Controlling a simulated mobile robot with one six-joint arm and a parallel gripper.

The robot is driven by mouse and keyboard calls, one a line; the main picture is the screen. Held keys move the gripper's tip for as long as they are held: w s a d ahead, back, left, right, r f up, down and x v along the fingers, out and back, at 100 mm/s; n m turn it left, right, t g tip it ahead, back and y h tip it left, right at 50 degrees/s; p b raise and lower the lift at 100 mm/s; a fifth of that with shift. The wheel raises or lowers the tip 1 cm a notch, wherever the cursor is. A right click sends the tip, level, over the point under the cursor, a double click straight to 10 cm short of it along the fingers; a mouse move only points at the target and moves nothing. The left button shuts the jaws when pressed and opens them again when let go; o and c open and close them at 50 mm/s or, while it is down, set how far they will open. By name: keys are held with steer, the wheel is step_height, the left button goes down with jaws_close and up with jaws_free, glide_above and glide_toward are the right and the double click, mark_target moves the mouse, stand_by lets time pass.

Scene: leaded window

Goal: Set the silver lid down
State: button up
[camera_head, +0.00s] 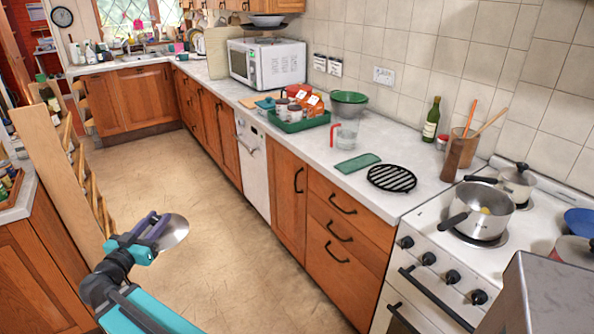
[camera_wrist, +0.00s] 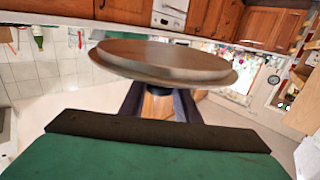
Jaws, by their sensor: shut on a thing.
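The silver lid (camera_head: 174,232) is a round metal disc, held out over the floor at lower left in the head view. My gripper (camera_head: 150,228) is shut on it, at its left side in the picture. In the wrist view the lid (camera_wrist: 165,60) spans the top middle, with its knob between my gripper's fingers (camera_wrist: 160,103). The lid touches nothing else that I can see.
The worktop (camera_head: 405,120) holds a black round trivet (camera_head: 392,178), a green mat (camera_head: 357,163), a glass jug (camera_head: 346,134), a green tray (camera_head: 298,125) and a bottle (camera_head: 431,120). A lidded pot (camera_head: 516,182) stands behind the saucepan. A wooden board (camera_head: 50,165) stands at left.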

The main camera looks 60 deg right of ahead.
steer(key=s+d+r+m+g+b, duration=0.1)
steer(key=s+d+r+m+g, duration=0.2)
steer(key=s+d, duration=1)
steer(key=s+d+r+m+g+b, duration=0.15)
steer(key=s+d+g, duration=0.35)
steer(key=s+d, duration=0.75)
steer(key=s+d+r+m+g+b, duration=0.1)
steer(key=s+d, duration=0.4)
steer(key=s, duration=0.5)
steer(key=s+d+r+m+g+y+b, duration=0.1)
steer(key=s+d+m+g, duration=0.2)
steer(key=s+d, duration=0.3)
steer(key=s+d+r+m+g+y+b, duration=0.1)
steer(key=s+d, duration=0.5)
steer(key=s, duration=0.9)
steer(key=r+m+g, duration=0.1)
steer(key=g, duration=0.1)
steer(key=shift+s+g, duration=0.2)
steer(key=shift+g, duration=0.2)
steer(key=shift+d, duration=0.1)
steer(key=shift+w+d+f+p, duration=0.3)
steer(key=shift+d+p, duration=0.3)
steer(key=shift+d, duration=2.05)
steer(key=shift+w+d+f+p, duration=0.2)
steer(key=shift+w+d+p, duration=0.3)
steer(key=shift+d, duration=2.15)
steer(key=shift+w+d+f+p, duration=0.25)
steer(key=shift+d+p, duration=0.45)
steer(key=shift+d, duration=1.95)
steer(key=shift+f, duration=0.1)
